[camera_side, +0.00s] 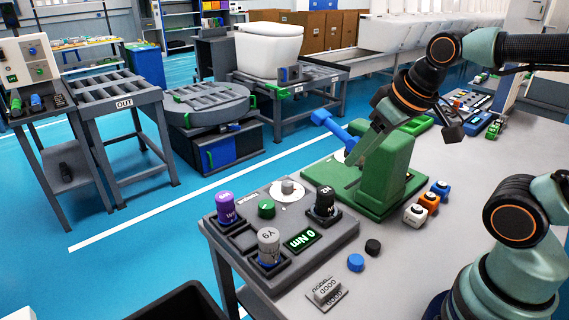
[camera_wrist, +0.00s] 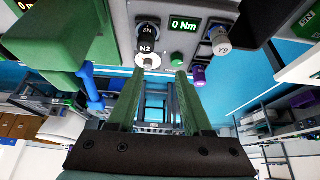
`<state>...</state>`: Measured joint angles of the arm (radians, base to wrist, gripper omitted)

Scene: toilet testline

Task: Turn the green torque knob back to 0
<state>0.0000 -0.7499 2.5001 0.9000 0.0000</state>
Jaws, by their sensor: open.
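The green torque knob (camera_side: 266,209) stands upright on the dark control panel (camera_side: 345,232), between a purple cylinder and a white dial. The panel's display (camera_side: 301,239) reads 0 Nm, and it reads the same in the wrist view (camera_wrist: 185,24). My gripper (camera_wrist: 158,72) is open and empty, its two green fingers apart in the wrist view. In the side view it hangs behind and to the right of the knob, by the green fixture, apart from the knob. I cannot read the knob's pointer or angle.
The purple cylinder (camera_side: 226,207), a grey Y9 cylinder (camera_side: 269,245) and a black cylinder (camera_side: 325,204) stand close around the knob. The green fixture (camera_side: 388,175) with a blue lever (camera_side: 333,128) rises behind the panel. Blue (camera_side: 356,262) and black (camera_side: 373,247) caps lie in front.

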